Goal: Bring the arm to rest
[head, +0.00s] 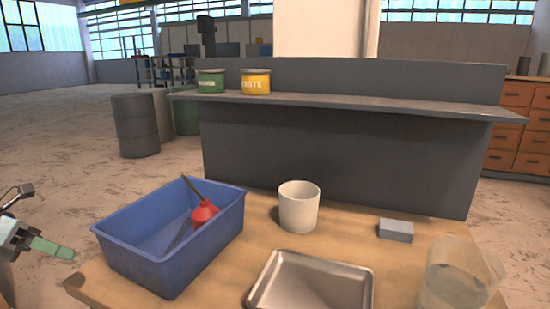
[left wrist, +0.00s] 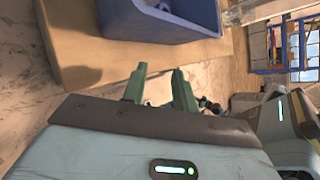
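My left gripper (head: 60,249) is at the left edge of the head view, just off the table's left edge and left of the blue bin (head: 170,262), touching nothing. In the left wrist view its two green fingers (left wrist: 159,80) stand apart with nothing between them, so it is open and empty. The bin's side shows above the fingers there (left wrist: 170,28). My right arm and gripper are not in view.
The wooden table (head: 250,240) holds the bin, with a red-bodied tool (head: 204,212) inside, a white cup (head: 299,207), a metal tray (head: 312,284), a grey block (head: 396,230) and a clear beaker (head: 458,280). A grey shelf (head: 350,104) with two tins stands behind. Open floor lies left.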

